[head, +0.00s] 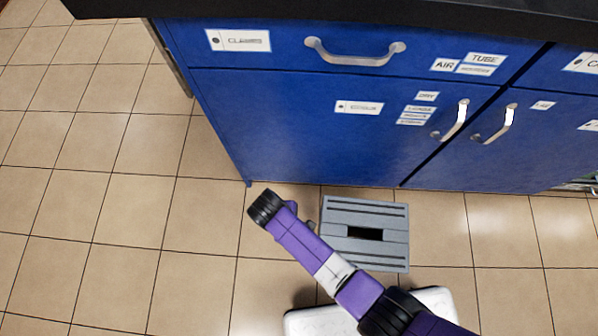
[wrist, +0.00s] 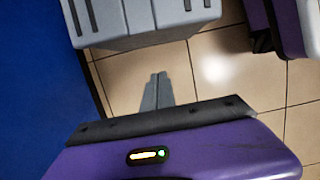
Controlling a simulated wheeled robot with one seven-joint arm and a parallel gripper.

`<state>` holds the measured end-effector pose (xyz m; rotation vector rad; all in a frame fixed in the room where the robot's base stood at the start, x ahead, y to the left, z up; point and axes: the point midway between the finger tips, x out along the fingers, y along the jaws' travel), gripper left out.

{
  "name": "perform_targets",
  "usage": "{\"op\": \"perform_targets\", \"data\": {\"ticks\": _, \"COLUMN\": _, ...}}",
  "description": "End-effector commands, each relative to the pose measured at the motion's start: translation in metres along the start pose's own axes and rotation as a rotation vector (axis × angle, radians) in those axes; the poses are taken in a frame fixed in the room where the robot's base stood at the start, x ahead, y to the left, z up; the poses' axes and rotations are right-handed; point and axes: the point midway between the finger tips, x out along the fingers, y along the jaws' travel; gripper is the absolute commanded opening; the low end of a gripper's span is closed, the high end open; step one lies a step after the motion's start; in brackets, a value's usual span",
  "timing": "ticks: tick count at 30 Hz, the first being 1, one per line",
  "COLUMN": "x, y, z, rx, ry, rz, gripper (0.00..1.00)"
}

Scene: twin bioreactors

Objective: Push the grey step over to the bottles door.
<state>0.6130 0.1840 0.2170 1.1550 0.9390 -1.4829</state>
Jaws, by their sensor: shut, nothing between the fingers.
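The grey step (head: 365,213) stands on the tiled floor close to the front of the blue cabinet, below the right part of the wide left door (head: 290,130). It has a dark slot in its top. My arm passes in front of its lower left corner. The door labels are too small to read surely, so I cannot tell which is the bottles door. In the wrist view, the step (wrist: 145,40) is at the top, beyond my gripper (wrist: 160,76). The gripper's fingers are together, empty, pointing at the step's side with floor showing between.
The cabinet also shows as a blue face along the left of the wrist view (wrist: 30,90). A narrower door (head: 540,145) is on the right in the head view. Free tiled floor (head: 110,190) lies left of the step, and more lies to its right.

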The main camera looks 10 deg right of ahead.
Motion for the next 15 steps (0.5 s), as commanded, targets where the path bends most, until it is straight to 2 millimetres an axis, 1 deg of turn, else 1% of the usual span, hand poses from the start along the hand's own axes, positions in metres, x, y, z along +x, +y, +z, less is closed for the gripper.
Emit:
{"op": "perform_targets", "data": {"ticks": 1, "x": 0.017, "y": -0.001, "z": -0.001, "rx": 0.000, "ry": -0.002, "rz": -0.002, "gripper": 0.00}}
{"op": "perform_targets", "data": {"ticks": 9, "x": 0.071, "y": 0.000, "z": -0.001, "rx": 0.002, "ry": 0.000, "rz": -0.002, "gripper": 0.00}}
{"op": "perform_targets", "data": {"ticks": 11, "x": 0.077, "y": -0.001, "z": 0.003, "rx": 0.003, "ry": 0.000, "rz": -0.002, "gripper": 0.00}}
{"op": "perform_targets", "data": {"ticks": 12, "x": 0.075, "y": -0.001, "z": 0.011, "rx": 0.004, "ry": 0.001, "rz": -0.001, "gripper": 0.00}}
{"op": "perform_targets", "data": {"ticks": 15, "x": 0.077, "y": -0.001, "z": 0.024, "rx": 0.003, "ry": 0.002, "rz": 0.000, "gripper": 0.00}}
